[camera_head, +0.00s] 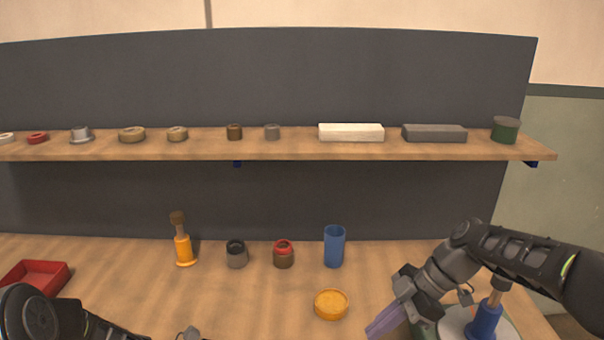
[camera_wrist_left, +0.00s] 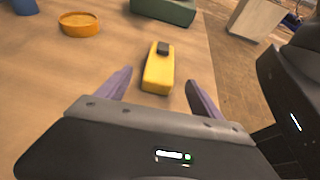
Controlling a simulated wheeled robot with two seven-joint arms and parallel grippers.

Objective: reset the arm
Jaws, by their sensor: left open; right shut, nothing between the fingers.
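My right arm comes in from the right in the head view. Its gripper (camera_head: 384,323) has purple fingers that are shut and empty, low over the table near an orange round dish (camera_head: 331,305). My left arm shows only in part at the lower left of the head view. In the left wrist view my left gripper (camera_wrist_left: 159,76) is open, its two purple fingers apart. A yellow block-like item with a dark top (camera_wrist_left: 157,72) lies on the table beyond the gap between them, not held.
The table holds a red tray (camera_head: 36,276), an orange bottle-like item (camera_head: 183,248), two small jars, a blue cup (camera_head: 334,246) and a blue-handled item (camera_head: 486,318) beside my right arm. A wooden shelf (camera_head: 300,150) with several small parts spans the back. The table's front middle looks clear.

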